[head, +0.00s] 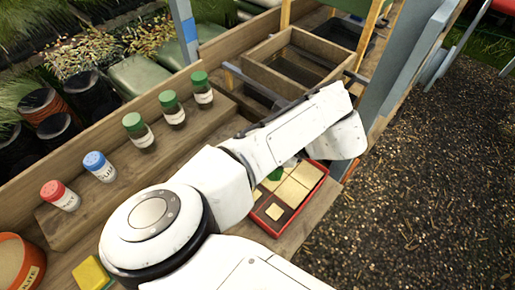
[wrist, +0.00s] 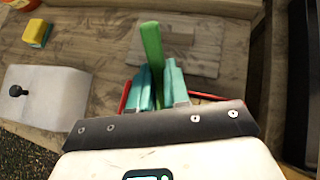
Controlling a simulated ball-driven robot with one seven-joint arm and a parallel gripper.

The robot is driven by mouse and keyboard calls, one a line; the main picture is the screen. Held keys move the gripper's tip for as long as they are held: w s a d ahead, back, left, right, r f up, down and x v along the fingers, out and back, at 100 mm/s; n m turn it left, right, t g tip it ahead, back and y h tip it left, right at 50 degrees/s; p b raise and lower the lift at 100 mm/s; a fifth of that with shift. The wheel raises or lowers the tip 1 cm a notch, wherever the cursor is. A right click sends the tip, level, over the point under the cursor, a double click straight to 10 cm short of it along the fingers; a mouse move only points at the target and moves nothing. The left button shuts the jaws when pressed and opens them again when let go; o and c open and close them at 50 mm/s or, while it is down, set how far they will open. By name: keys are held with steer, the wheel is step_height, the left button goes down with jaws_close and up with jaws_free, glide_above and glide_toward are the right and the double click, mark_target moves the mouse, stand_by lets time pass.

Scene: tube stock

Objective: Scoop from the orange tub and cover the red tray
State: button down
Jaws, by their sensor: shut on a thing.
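The red tray (head: 303,207) lies on the wooden bench, partly behind my arm in the head view. Its compartments show pale golden material, and a darker area surrounds a golden square in the near one. The orange tub (head: 40,262) stands at the lower left, cut by the frame, with brownish contents. In the wrist view, my gripper (wrist: 156,88) is shut on a green scoop (wrist: 151,48), with teal fingers either side of it. Only red edges of the tray (wrist: 125,97) show behind the fingers. The scoop's bowl and any load in it cannot be made out.
Jars with red (head: 60,195), blue (head: 99,166) and green caps (head: 138,131) line a raised wooden step. A wooden crate (head: 262,78) stands behind the tray. A grey post (head: 403,65) rises at the bench's right edge.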

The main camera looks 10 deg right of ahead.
steer(key=shift+r+p, duration=0.4)
steer(key=shift+p, duration=0.25)
steer(key=shift+r+g+h+p, duration=0.55)
steer(key=shift+g+h+p, duration=0.15)
steer(key=shift+h+p, duration=0.4)
steer(key=shift+a+h, duration=0.1)
steer(key=shift+h, duration=0.2)
step_height(320, 180, up, 3)
steer(key=g+h, duration=0.3)
steer(key=h, duration=0.1)
